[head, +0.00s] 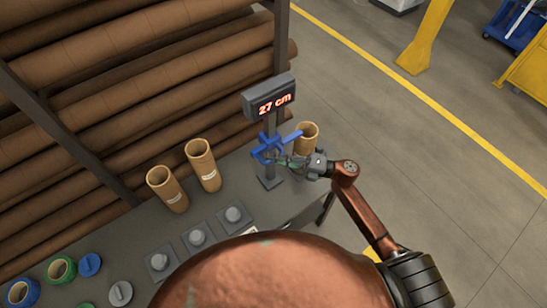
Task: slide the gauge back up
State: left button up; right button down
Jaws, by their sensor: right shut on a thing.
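The gauge stands on the bench as a dark post on a square base, with a display box (270,97) on top that reads "27 cm" in red. Its blue slider (266,146) sits partway up the post, with a blue arm reaching to the right. My right gripper (287,161) comes in from the right and is shut on the slider's blue part; its fingertips partly hide the contact. A cardboard tube (307,134) stands right behind the gripper, partly hidden by it. My left gripper is not in view.
Two cardboard tubes (203,165) stand left of the gauge. Green and blue rings (61,269) and caps lie at lower left. Long brown rolls (130,55) fill the rack behind. Open floor lies right.

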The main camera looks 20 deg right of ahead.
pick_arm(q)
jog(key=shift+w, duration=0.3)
pick_arm(e)
jog(key=shift+r, duration=0.15)
notch_tip(320, 180, up, 10)
jog(key=p, duration=0.5)
jog(key=shift+f, duration=0.25)
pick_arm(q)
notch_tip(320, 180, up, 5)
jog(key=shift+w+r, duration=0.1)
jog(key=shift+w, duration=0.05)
pick_arm(e)
jog(key=shift+w, duration=0.1)
jog(key=c, duration=2)
grip_release()
jog(key=shift+o, duration=0.2)
jog(key=shift+f, duration=0.1)
